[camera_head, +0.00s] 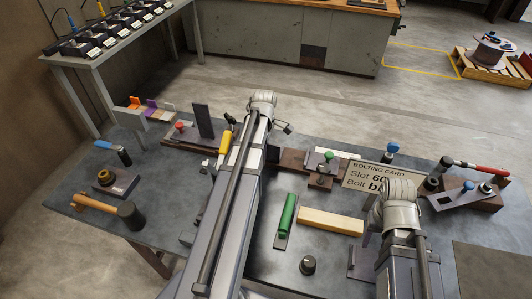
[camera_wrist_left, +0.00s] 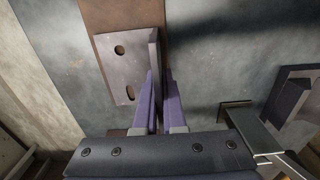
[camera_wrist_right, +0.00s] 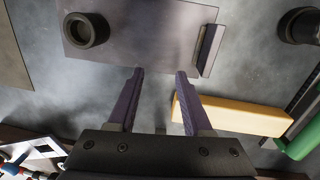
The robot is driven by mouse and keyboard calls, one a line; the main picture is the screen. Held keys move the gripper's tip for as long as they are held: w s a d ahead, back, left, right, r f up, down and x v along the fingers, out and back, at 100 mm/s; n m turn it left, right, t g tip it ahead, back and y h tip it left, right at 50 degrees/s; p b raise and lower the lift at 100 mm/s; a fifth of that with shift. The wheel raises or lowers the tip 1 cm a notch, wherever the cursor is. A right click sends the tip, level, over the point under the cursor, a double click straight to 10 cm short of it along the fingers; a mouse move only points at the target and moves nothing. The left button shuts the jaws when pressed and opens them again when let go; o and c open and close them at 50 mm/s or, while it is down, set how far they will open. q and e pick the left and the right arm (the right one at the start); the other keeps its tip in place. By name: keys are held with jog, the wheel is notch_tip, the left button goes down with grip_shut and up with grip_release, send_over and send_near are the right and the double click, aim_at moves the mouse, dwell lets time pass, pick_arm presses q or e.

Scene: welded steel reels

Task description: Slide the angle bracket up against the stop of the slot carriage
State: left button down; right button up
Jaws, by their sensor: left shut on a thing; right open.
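The angle bracket (camera_wrist_left: 125,60) is a grey plate with two holes and an upright flange. It lies flat on a brown strip (camera_wrist_left: 122,14), which seems to be part of the slot carriage. My left gripper (camera_wrist_left: 160,76) is shut on the bracket's flange, one purple finger on each side. In the head view my left arm hides the bracket and this gripper's fingers. I cannot make out the stop. My right gripper (camera_wrist_right: 159,72) is open and empty above the table, near a grey plate (camera_wrist_right: 140,35) with a black ring and an upright flange.
A yellow bar (camera_head: 330,221) and a green-handled tool (camera_head: 287,215) lie between my arms. A green-knobbed clamp (camera_head: 327,160) and a bolting card (camera_head: 376,180) stand behind. A mallet (camera_head: 128,213) lies at the left. The table's edge is close to the bracket.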

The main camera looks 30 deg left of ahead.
aim_at(274, 161)
pick_arm(q)
jog(key=shift+d, duration=0.2)
dwell(0.3)
jog(key=shift+w+d, duration=0.25)
jog(key=shift+d, duration=0.4)
jog(key=shift+w+d, duration=0.2)
jog(key=shift+d, duration=0.45)
jog(key=shift+d, duration=0.2)
jog(key=shift+w+d, duration=0.2)
jog(key=shift+d, duration=0.45)
jog(key=shift+w+d, duration=0.2)
jog(key=shift+d, duration=0.4)
jog(key=shift+d, duration=0.15)
jog(key=shift+w+d, duration=0.2)
jog(key=shift+d, duration=0.35)
jog(key=shift+w+d, duration=0.15)
jog(key=shift+d, duration=0.4)
jog(key=c, duration=0.9)
grip_release()
